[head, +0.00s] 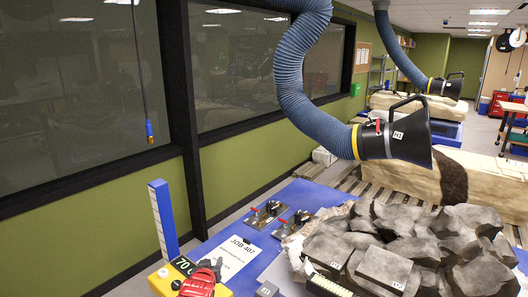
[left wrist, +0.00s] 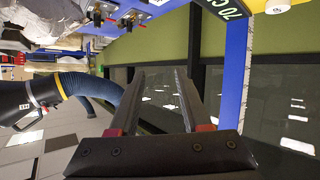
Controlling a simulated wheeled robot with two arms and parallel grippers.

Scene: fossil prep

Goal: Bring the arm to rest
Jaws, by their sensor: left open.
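In the left wrist view my left gripper (left wrist: 159,75) is open, its two dark fingers apart with red parts near their bases. Nothing is between the fingers; the dark window and green wall lie behind them. That view is turned over, with ceiling lights low in the picture. I cannot make out my left gripper clearly in the head view. My right gripper shows in neither view.
A blue bench (head: 225,240) holds a JOB 407 sheet (head: 232,258), clamps (head: 268,212) and grey rocks (head: 385,240). A blue upright scale (head: 163,220) and yellow box (head: 160,284) stand at its left. A black extraction hood (head: 400,138) on a blue hose (head: 295,75) hangs above.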

